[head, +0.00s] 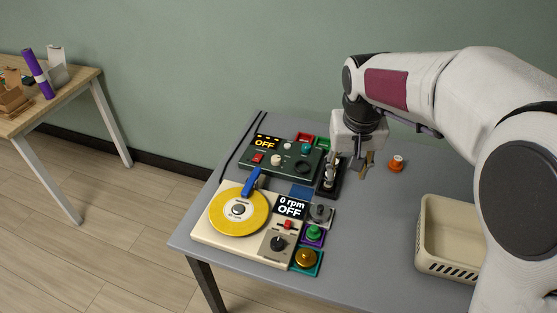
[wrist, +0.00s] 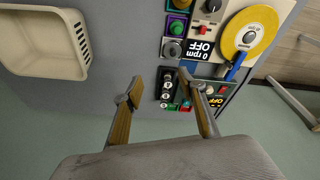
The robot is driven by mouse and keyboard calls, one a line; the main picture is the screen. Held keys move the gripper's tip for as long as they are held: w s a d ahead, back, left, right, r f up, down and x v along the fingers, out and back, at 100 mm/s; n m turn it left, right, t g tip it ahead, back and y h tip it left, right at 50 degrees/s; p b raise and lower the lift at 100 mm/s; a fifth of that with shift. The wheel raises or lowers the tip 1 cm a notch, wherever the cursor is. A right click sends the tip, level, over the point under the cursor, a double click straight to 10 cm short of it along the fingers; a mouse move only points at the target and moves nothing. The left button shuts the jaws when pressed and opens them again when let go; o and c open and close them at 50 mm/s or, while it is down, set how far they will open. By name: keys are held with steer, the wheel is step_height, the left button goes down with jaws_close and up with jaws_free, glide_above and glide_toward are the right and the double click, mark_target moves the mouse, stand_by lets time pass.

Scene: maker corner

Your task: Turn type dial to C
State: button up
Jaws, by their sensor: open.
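No label reading "type" or "C" is legible, so I cannot tell which dial is the type dial. Dials in the head view include a black knob (head: 278,243) on the cream turntable unit, a grey knob (head: 320,212) on a small module, and a pale knob (head: 288,146) on the dark green unit (head: 282,172). My gripper (head: 361,167) is open and empty, pointing down just right of a black block (head: 326,189) with several silver round parts. In the wrist view this block (wrist: 167,97) shows between the open fingers (wrist: 163,80), partly hidden in the head view.
The turntable (head: 240,210) carries a yellow disc. Green (head: 314,232) and yellow (head: 306,257) buttons sit beside it. An orange-topped piece (head: 396,163) stands right of my gripper. A cream basket (head: 448,240) is at the right. Table between basket and modules is clear.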

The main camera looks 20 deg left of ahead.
steer(key=shift+s+d+r+m+t+y, duration=0.4)
steer(key=shift+s+d+r+m, duration=0.85)
steer(key=shift+s+d, duration=3.55)
steer(key=shift+s+d+r+m+t+y, duration=0.2)
steer(key=shift+s+d+r+m+t, duration=0.4)
steer(key=shift+s+d+r, duration=3.8)
steer(key=w+a+f+m+y, duration=0.35)
steer(key=w+a, duration=0.25)
steer(key=a, duration=0.3)
steer(key=w+a+f+m+g+y, duration=0.1)
steer(key=w+a+f+m+y, duration=0.25)
steer(key=a, duration=0.65)
steer(key=w+a+f+m+y, duration=0.1)
steer(key=w+a+m+y, duration=0.2)
steer(key=w+a+m, duration=0.35)
steer(key=w+a+f+m+t, duration=0.1)
steer(key=w+a+f+m, duration=0.2)
steer(key=w+f, duration=0.3)
steer(key=w+a+f+m+t, duration=0.2)
steer(key=w+f+m, duration=0.3)
steer(key=f, duration=0.4)
steer(key=w+a+f+m+t, duration=0.2)
steer(key=w+a+f+m, duration=0.2)
steer(key=w+f, duration=0.3)
steer(key=shift+a+f+h, duration=0.4)
steer(key=shift+a+f, duration=0.15)
steer(key=shift+f, duration=0.15)
steer(key=shift+w+a, duration=0.1)
